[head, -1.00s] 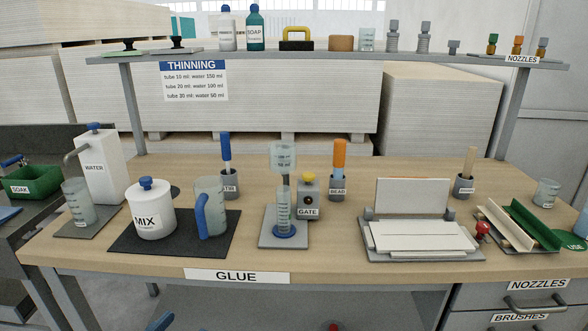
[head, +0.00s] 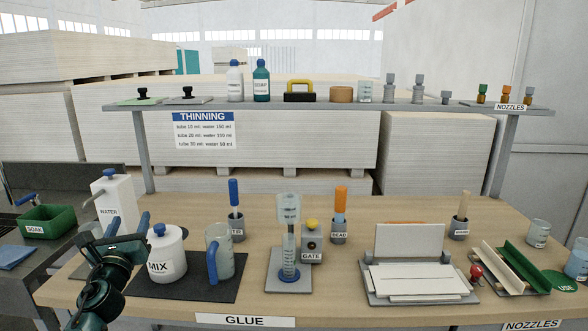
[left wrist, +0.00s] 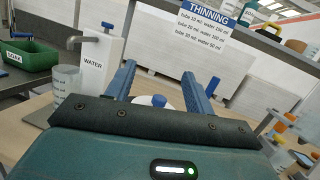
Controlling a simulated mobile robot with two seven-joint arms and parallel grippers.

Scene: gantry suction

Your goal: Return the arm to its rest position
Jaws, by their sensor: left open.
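My left gripper (head: 128,222) is raised at the left of the glue bench, in front of the water dispenser (head: 112,207) and the MIX pot (head: 164,254). Its two blue fingers stand apart with nothing between them. In the left wrist view the open fingers (left wrist: 159,82) point forward, with the blue knob of the MIX pot (left wrist: 158,101) showing between them from beyond. The gripper hides part of the bench's left side and the beaker beside the dispenser in the head view; that beaker (left wrist: 66,84) shows in the left wrist view. My right gripper is not in view.
A blue-handled jug (head: 219,252) stands on the dark mat beside the pot. The tube stand (head: 288,280), GATE box (head: 312,246) and brush cups are mid-bench. A shelf (head: 330,106) spans the back. A green SOAK tray (head: 47,220) is at left.

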